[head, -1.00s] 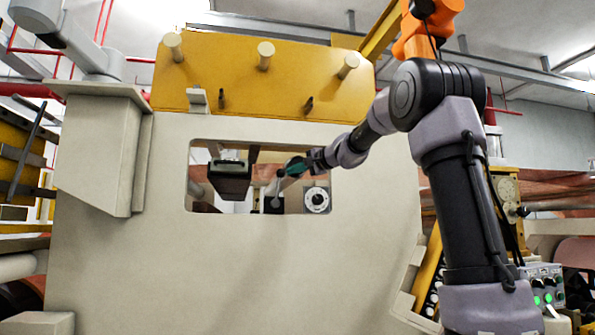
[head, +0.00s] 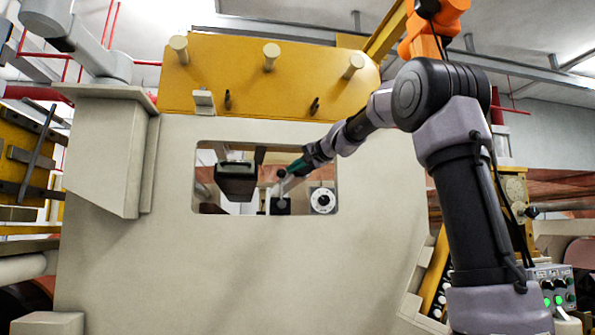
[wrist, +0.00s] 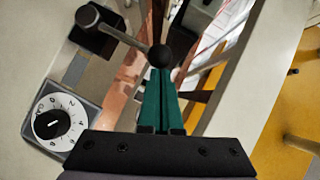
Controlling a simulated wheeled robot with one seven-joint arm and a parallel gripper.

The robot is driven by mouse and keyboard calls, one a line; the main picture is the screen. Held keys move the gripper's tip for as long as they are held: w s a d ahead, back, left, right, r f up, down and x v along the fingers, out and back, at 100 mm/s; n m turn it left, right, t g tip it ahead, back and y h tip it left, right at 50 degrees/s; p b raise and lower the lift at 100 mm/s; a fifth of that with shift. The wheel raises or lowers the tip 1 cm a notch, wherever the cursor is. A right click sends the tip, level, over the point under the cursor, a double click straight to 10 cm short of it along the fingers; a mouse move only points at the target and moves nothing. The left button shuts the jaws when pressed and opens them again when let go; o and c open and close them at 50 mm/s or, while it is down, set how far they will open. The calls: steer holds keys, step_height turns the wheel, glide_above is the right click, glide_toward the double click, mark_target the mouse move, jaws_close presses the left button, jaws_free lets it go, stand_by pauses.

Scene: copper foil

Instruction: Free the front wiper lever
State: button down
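The wiper lever (wrist: 122,34) is a grey bar with a dark ball knob (wrist: 160,57) at its free end, rising from a black block (wrist: 90,38) in the wrist view. In the head view the lever (head: 283,188) stands inside the window opening, above its block. My gripper (wrist: 160,74) has two green fingers drawn together, their tips at the near edge of the knob. They do not appear to wrap around it; whether they touch it is unclear. In the head view my gripper (head: 290,170) reaches in from the upper right.
A white dial (head: 322,200) sits right of the lever. A dark box-shaped part (head: 235,182) hangs left of it in the opening. The cream panel (head: 230,265) frames the window closely. Copper foil (wrist: 130,85) shows behind the lever.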

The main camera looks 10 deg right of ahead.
steer(key=a+f+n+g+h, duration=0.1)
steer(key=a+f+n+h, duration=0.2)
steer(key=a, duration=0.9)
steer(key=shift+a+f+n+g+h, duration=0.25)
steer(key=shift+n+g+h, duration=0.15)
steer(key=shift+n+h, duration=1.3)
steer(key=shift+f, duration=0.1)
